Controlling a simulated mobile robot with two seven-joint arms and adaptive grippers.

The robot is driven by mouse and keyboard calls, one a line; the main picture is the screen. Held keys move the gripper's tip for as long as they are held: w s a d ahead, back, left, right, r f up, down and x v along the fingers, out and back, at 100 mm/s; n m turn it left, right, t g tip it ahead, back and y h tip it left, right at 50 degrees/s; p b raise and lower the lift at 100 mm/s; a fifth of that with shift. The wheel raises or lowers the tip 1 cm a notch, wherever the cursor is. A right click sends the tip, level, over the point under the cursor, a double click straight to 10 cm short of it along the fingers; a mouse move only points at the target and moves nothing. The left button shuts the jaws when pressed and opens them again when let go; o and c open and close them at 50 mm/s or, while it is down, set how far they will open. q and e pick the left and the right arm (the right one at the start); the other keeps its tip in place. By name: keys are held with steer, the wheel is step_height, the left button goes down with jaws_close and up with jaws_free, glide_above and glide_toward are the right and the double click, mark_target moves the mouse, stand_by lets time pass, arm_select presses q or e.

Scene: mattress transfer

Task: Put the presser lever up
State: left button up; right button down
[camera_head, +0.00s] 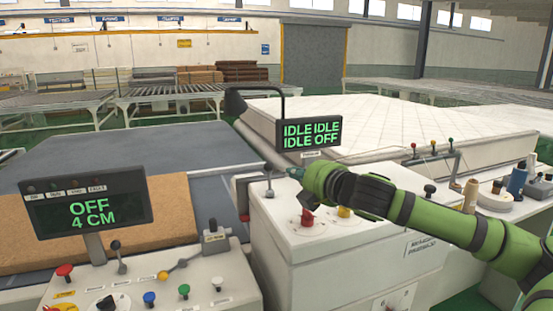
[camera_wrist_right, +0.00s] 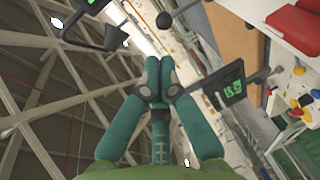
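My right gripper (camera_head: 292,173) reaches in from the right over the white control cabinet (camera_head: 335,262). Its green fingers are together and empty in the right wrist view (camera_wrist_right: 158,68). Just left of the fingertips, a short dark-knobbed lever (camera_head: 268,180) stands roughly upright on the cabinet top, apparently apart from them. I cannot read a label that marks it as the presser lever. In the right wrist view a dark ball-ended lever (camera_wrist_right: 166,20) lies beyond the fingertips; I cannot tell if it is the same one. My left gripper is out of view.
A display reading IDLE and OFF (camera_head: 310,133) stands behind the gripper. A red knob (camera_head: 307,217) and a yellow knob (camera_head: 344,212) sit below my wrist. The left panel has an OFF 4 CM display (camera_head: 90,207) and several controls. A white mattress (camera_head: 390,120) lies behind.

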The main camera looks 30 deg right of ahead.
mark_target(271, 165)
steer(key=w+p, duration=0.1)
steer(key=w, duration=0.1)
steer(key=w+p, duration=0.1)
steer(key=w, duration=0.2)
steer(key=w+f+p, duration=0.1)
steer(key=w, duration=0.1)
steer(key=shift+w+d+p, duration=0.25)
steer(key=shift+w+p, duration=0.05)
steer(key=shift+p, duration=0.1)
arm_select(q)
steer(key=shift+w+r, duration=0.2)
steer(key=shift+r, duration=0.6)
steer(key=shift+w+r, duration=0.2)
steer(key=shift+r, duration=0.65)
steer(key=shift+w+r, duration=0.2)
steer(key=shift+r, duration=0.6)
arm_select(e)
steer(key=shift+w+f, duration=0.25)
steer(key=shift+w, duration=0.4)
